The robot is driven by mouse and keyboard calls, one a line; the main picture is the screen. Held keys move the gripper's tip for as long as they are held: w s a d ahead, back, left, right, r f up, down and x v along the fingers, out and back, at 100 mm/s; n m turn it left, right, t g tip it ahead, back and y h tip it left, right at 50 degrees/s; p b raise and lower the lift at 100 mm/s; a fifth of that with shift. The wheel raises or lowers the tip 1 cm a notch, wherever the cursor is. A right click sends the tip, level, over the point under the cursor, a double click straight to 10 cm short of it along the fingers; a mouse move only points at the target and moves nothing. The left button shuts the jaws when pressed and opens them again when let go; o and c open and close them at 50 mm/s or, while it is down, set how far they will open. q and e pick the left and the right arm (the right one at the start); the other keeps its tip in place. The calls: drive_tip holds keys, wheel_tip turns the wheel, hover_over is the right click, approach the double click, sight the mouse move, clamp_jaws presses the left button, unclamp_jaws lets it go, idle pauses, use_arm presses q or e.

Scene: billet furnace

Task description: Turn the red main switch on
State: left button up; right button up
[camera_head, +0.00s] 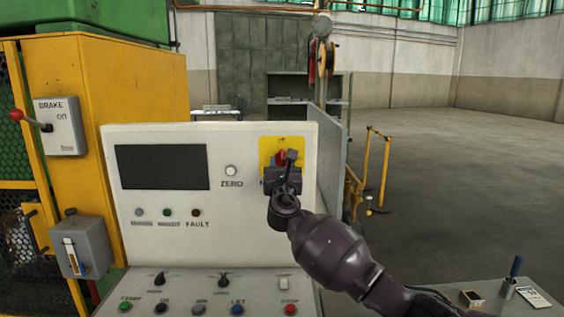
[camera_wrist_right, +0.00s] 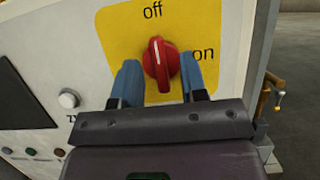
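The red main switch (camera_wrist_right: 160,62) is a round knob with a raised grip on a yellow plate (camera_wrist_right: 120,30). Its white mark points up toward "off"; "on" is printed to its right. In the head view the red switch (camera_head: 281,157) is partly hidden behind my right gripper (camera_head: 286,158). In the wrist view my right gripper (camera_wrist_right: 162,80) has its two blue fingers apart, one on each side of the knob. The raised grip stands between them with gaps visible; whether a finger touches the knob's rim I cannot tell. My left gripper is not in view.
The white control panel (camera_head: 245,210) carries a dark screen (camera_head: 162,167), a ZERO button (camera_head: 231,171) and a lower row of knobs and buttons. A brake lever (camera_head: 32,121) is at the left. A small table (camera_head: 460,289) stands at lower right. The floor right is mostly clear.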

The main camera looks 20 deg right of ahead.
drive_tip(key=shift+w+d+r, duration=0.1)
drive_tip(key=shift+w+r, duration=0.05)
drive_tip(key=shift+w, duration=0.25)
clamp_jaws()
